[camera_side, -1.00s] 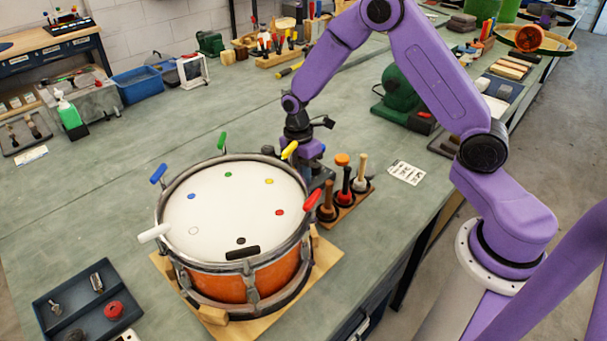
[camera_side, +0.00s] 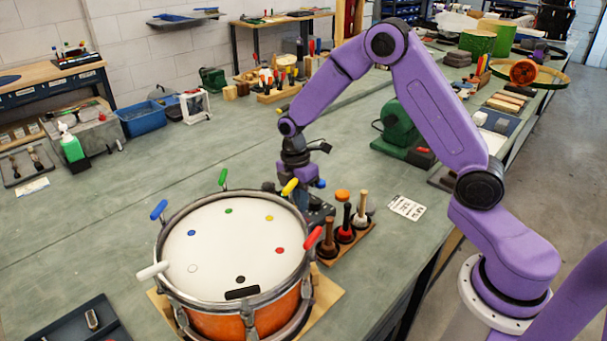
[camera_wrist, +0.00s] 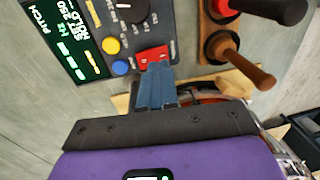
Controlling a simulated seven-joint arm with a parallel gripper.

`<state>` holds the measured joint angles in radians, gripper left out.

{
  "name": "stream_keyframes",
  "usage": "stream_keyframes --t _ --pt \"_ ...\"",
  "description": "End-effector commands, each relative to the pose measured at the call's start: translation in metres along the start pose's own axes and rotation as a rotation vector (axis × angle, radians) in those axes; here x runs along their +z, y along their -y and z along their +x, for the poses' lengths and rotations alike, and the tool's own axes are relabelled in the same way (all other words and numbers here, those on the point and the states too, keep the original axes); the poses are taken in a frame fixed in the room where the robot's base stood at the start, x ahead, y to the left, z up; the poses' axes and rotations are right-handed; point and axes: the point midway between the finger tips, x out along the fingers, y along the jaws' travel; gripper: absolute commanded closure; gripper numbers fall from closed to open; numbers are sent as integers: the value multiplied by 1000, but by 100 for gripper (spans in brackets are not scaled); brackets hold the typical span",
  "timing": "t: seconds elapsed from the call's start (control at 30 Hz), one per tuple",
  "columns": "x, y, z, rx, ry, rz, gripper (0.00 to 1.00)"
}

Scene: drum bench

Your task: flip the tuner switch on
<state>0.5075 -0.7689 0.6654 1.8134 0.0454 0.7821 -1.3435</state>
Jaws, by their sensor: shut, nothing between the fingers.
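The tuner (camera_wrist: 100,30) is a dark panel on the bench, with a lit screen (camera_wrist: 68,42), a black knob, and yellow and blue buttons. Its red switch (camera_wrist: 152,56) sits at the panel's edge in the wrist view. My gripper (camera_wrist: 157,68) is shut and empty, its blue-grey fingertips right at the switch and covering part of it. I cannot tell whether they touch it, or which way the switch is set. In the side view, the tuner (camera_side: 318,213) is a small dark box behind the drum, and my gripper (camera_side: 304,195) is down at it.
The drum (camera_side: 232,255) with coloured keys on its rim stands close in front of the tuner. A wooden rack (camera_side: 348,243) of upright handled tools stands just right of it. A green machine (camera_side: 397,128) is farther back.

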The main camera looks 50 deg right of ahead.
Motion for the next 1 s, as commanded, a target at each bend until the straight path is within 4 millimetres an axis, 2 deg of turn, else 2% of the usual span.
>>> stream_keyframes --t 0.3,0.5,0.7,1.0 --pt "0 14 -63 6 -1 0 100" --pt "0 23 -94 4 0 0 100" --pt "0 27 -109 1 0 0 100" --pt "0 28 -111 0 0 0 100"
